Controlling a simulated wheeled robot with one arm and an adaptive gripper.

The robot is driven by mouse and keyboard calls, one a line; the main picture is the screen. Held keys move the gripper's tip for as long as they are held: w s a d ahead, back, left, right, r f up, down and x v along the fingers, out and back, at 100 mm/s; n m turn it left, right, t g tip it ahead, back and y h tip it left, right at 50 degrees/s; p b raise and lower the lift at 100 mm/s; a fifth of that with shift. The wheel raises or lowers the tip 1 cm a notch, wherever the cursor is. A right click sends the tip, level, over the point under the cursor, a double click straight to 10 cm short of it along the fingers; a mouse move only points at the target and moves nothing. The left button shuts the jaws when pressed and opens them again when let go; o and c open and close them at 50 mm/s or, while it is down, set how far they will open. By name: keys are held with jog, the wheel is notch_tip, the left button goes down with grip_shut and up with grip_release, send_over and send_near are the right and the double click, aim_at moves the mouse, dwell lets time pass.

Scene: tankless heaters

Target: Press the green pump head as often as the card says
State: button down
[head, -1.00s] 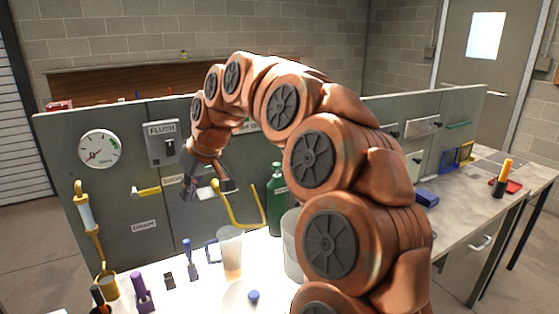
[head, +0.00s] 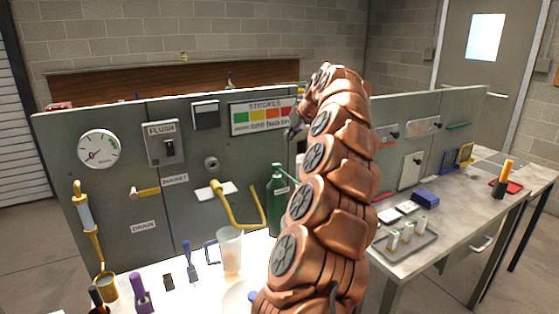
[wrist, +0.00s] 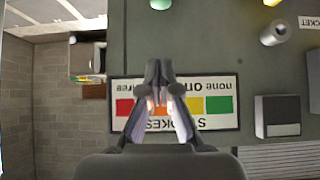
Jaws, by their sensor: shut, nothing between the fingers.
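The green pump bottle (head: 277,208) stands upright on the bench against the grey panel, with its green pump head (head: 277,168) on top. The card (head: 262,117) is on the panel above it, headed "STROKES", with green, yellow, orange and red fields over number words. The card appears upside down in the wrist view (wrist: 221,105), partly covered by my fingers. My gripper (wrist: 158,72) is shut and empty. In the head view my gripper (head: 295,125) is at the card's right edge, above and right of the pump head, apart from it. I cannot tell any mark on the card.
A clear jug (head: 230,252) stands left of the bottle, and a yellow bent lever (head: 238,215) sticks out beside it. A FLUSH switch (head: 166,145) and a gauge (head: 98,149) are further left. A tray with small bottles (head: 408,245) lies right of my arm.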

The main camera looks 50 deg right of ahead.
jog(key=p, duration=0.3)
send_over(279, 168)
notch_tip(279, 168, down, 7)
jog(key=shift+r, duration=0.1)
jog(key=shift+d+f+p, duration=0.1)
jog(key=shift+f+p, duration=0.55)
jog(key=shift+f, duration=1.5)
jog(key=shift+f, duration=0.1)
